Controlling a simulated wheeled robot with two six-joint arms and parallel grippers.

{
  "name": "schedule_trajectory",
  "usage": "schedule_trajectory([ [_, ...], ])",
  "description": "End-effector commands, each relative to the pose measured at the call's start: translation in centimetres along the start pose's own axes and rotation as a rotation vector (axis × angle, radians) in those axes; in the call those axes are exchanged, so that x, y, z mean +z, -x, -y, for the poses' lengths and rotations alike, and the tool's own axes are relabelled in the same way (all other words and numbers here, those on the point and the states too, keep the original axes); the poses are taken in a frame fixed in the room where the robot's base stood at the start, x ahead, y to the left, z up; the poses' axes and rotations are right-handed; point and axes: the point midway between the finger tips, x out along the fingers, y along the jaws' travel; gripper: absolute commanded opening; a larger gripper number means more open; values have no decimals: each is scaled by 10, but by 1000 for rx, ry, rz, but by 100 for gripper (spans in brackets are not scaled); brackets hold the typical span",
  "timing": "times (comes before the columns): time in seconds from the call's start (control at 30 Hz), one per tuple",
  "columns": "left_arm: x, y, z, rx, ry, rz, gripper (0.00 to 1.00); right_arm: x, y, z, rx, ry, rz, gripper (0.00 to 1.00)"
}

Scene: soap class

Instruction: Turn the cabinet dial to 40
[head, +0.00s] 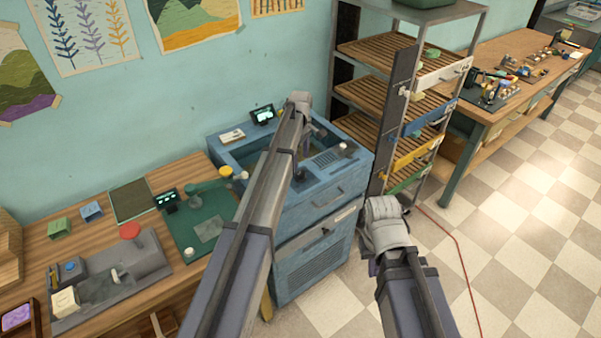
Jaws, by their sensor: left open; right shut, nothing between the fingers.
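The blue cabinet (318,265) stands in the middle of the head view, with an open recess and a vented panel on its top. A small round knob (343,147), which looks like the dial, sits at the right of the top. Its setting is too small to read. A small lit display (263,115) stands at the cabinet's back edge. My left gripper (318,131) is open above the cabinet's top, left of the knob; its fingers are hard to make out. My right gripper (376,247) is shut and empty, in front of the cabinet's right side.
A wooden bench (60,245) with a grey fixture and a green mat (195,208) adjoins the cabinet on the left. Another workbench (525,50) is beyond. The checkered floor (540,220) is mostly clear.

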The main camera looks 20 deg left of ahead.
Motion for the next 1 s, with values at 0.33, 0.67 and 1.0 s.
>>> schedule_trajectory([
  [0.33, 0, -47, 0, 0, -1, 0, 78, -3, -47, 4, 0, -2, 0, 0],
  [0.67, 0, -69, 0, 0, -1, 0, 78, -4, -69, 7, 0, -2, 0, 0],
  [1.0, 0, -68, 0, 0, -1, 0, 67, -4, -68, 6, 0, -2, 0, 0],
])
